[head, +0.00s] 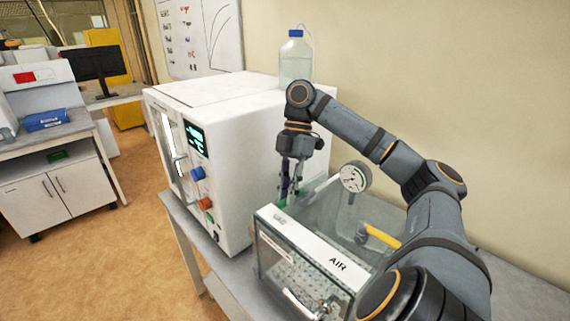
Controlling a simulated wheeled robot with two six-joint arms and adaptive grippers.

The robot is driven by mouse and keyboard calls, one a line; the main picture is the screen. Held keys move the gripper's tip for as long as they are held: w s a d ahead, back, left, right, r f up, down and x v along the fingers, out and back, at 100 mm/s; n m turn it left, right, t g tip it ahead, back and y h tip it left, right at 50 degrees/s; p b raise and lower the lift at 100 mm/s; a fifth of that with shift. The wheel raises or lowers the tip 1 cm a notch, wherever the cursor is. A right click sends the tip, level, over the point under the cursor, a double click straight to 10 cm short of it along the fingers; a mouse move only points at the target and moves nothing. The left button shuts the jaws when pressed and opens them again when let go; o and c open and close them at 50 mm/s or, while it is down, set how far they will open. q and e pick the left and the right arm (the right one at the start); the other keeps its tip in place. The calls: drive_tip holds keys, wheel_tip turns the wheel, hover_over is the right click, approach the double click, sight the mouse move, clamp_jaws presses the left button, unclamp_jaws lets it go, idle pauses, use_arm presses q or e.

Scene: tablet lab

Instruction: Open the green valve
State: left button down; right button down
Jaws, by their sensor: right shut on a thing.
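The green valve (280,203) shows as a small bit of green at the back left of the clear chamber, by the VAC label. My right gripper (290,194) points down over it and is shut on it. The fingers hide most of the valve, so I cannot tell which way its handle points. My left gripper is out of view.
A clear chamber (275,262) with a front door handle stands on the bench. It carries a pressure gauge (354,177) and a yellow valve handle (382,236) near the AIR label. A white oven (225,115) with a bottle (295,62) on top stands close left of the gripper.

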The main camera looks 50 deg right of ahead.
drive_tip(key=shift+f, duration=0.1)
idle(0.3)
drive_tip(key=c, duration=1.3)
unclamp_jaws()
